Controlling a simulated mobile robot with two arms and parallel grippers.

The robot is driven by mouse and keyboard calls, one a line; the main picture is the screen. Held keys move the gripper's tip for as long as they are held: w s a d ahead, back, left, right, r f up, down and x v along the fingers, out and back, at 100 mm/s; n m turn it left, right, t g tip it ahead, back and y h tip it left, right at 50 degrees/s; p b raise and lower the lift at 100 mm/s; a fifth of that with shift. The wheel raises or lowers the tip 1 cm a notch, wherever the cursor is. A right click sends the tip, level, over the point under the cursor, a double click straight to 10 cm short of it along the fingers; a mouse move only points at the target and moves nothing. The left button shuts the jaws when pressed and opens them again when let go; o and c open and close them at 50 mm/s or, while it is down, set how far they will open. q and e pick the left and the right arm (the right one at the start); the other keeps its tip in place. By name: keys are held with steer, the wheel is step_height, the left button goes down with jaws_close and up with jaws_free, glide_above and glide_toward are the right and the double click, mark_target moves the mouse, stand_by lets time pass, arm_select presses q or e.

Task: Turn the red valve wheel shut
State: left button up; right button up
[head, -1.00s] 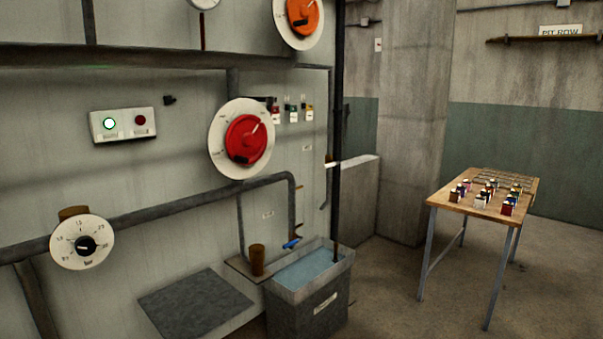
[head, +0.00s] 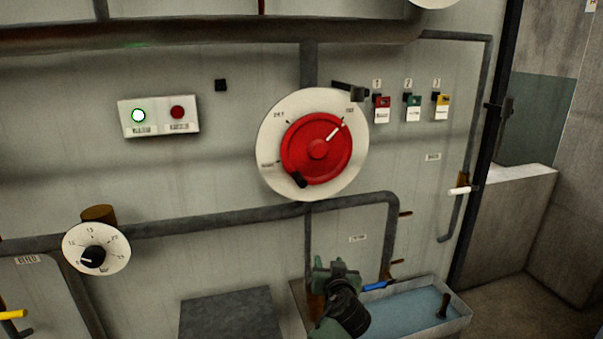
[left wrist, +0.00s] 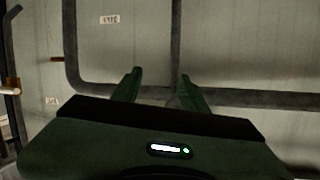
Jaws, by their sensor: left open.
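The red valve wheel (head: 317,149) sits on a round white dial plate (head: 270,128) on the wall in the head view. Its white pointer line is toward the upper right, and a black handle knob (head: 298,180) is at its lower left rim. My left gripper (head: 336,264) is below the wheel, apart from it, in front of the wall near the basin. In the left wrist view its two green fingers (left wrist: 160,78) are spread with nothing between them. The wheel does not show there. My right gripper is not in view.
A grey pipe (head: 230,222) runs below the wheel. A dark bracket (head: 350,91) juts out at the plate's upper right, beside several hanging tags (head: 413,108). A water basin (head: 420,310) with a blue lever (head: 375,286) stands below. A smaller dial (head: 96,248) is at left.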

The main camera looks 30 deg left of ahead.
arm_select(q)
step_height(320, 180, up, 10)
steer(key=a+n+y, duration=0.2)
steer(key=n+y+p, duration=0.1)
steer(key=n+y, duration=0.2)
steer(key=n, duration=0.1)
glide_toward(303, 185)
steer(key=x, duration=0.5)
steer(key=p+x, duration=0.2)
steer(key=x, duration=0.5)
steer(key=shift+r+p, duration=0.1)
steer(key=shift+p, duration=0.3)
steer(key=shift+w+a, duration=0.35)
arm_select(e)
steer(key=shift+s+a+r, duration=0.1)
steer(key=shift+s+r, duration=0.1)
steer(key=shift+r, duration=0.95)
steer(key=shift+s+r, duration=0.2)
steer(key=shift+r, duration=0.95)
arm_select(q)
jaws_close()
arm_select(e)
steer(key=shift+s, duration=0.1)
